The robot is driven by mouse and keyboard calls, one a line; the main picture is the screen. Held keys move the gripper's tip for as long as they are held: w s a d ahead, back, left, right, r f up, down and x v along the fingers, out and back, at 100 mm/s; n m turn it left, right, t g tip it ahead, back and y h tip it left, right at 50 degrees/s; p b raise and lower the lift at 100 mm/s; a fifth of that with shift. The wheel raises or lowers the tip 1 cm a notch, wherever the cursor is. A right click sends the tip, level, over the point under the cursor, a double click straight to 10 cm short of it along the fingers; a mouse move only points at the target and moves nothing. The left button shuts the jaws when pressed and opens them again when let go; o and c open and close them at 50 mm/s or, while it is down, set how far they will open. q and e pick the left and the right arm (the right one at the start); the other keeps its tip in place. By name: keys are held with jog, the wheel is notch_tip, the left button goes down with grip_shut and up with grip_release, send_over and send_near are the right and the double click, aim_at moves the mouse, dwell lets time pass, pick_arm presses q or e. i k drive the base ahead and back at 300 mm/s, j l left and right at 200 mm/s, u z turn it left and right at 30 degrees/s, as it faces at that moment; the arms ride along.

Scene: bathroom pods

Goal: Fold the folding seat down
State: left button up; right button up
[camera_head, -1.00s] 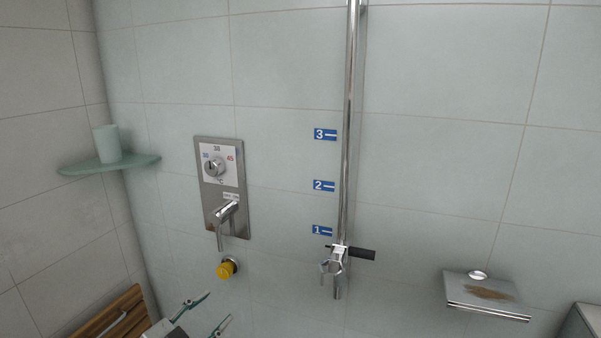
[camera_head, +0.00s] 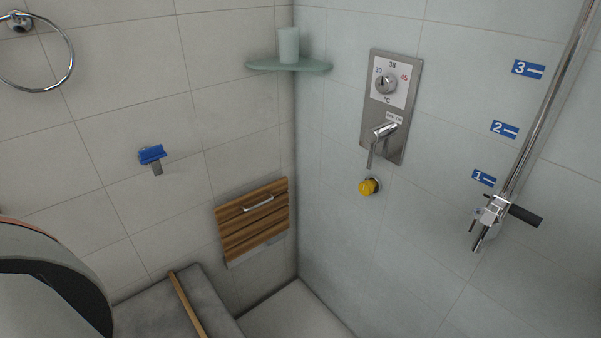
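The folding seat (camera_head: 240,228) is a brown wooden slatted panel low on the left wall, close to the corner. It stands folded up, nearly flat against the wall, with a light strip along its lower edge. A metal bar handle (camera_head: 258,203) sits on its front face near the top. Neither of my grippers is in view, and nothing touches the seat.
A grey block (camera_head: 210,298) with a long wooden stick (camera_head: 187,304) stands below and left of the seat. A glass corner shelf (camera_head: 288,66) holds a cup (camera_head: 288,45). The mixer panel (camera_head: 391,105) and shower rail (camera_head: 548,105) are on the right wall. Pale floor (camera_head: 297,314) shows below.

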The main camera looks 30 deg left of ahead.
aim_at(248, 220)
jog(key=k+l+u, duration=0.1)
jog(key=u, duration=1.15)
